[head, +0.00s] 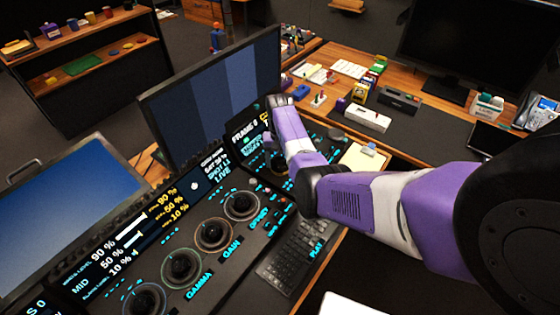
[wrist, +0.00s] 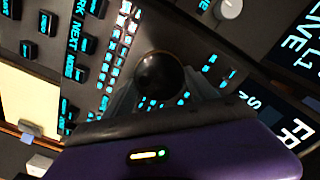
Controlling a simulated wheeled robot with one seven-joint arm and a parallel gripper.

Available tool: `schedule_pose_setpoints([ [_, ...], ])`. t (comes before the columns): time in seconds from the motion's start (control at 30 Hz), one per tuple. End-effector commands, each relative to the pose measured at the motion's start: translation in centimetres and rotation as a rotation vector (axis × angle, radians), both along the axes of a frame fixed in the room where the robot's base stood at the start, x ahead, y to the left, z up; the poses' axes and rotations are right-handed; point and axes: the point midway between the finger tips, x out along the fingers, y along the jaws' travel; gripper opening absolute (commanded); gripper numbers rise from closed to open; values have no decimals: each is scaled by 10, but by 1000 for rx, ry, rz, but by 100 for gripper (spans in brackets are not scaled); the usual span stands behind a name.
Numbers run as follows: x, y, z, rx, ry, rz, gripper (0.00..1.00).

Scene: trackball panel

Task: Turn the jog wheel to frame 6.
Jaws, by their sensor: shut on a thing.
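In the wrist view, a dark, glossy round knob (wrist: 160,76) sits between the grey fingers of my gripper (wrist: 163,92); I take it to be the jog wheel's grip. My gripper is shut on it, over the lit panel. Only the letters "FR" of that display (wrist: 296,133) show in the wrist view.
Trackballs with rings (head: 213,235) line the panel to the left, with a keyboard (head: 290,258) in front. A large monitor (head: 215,95) stands behind the panel. In the wrist view, lit keys (wrist: 80,45) and a pale knob (wrist: 230,8) lie close to my gripper.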

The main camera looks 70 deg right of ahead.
Motion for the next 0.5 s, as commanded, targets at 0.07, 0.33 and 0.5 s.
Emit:
schedule_pose_setpoints([
  [0.07, 0, 0, 1, 0, 0, 1, 70],
  [0.33, 0, 0, 0, 0, 0, 1, 88],
  [0.5, 0, 0, 2, -1, 0, 1, 88],
])
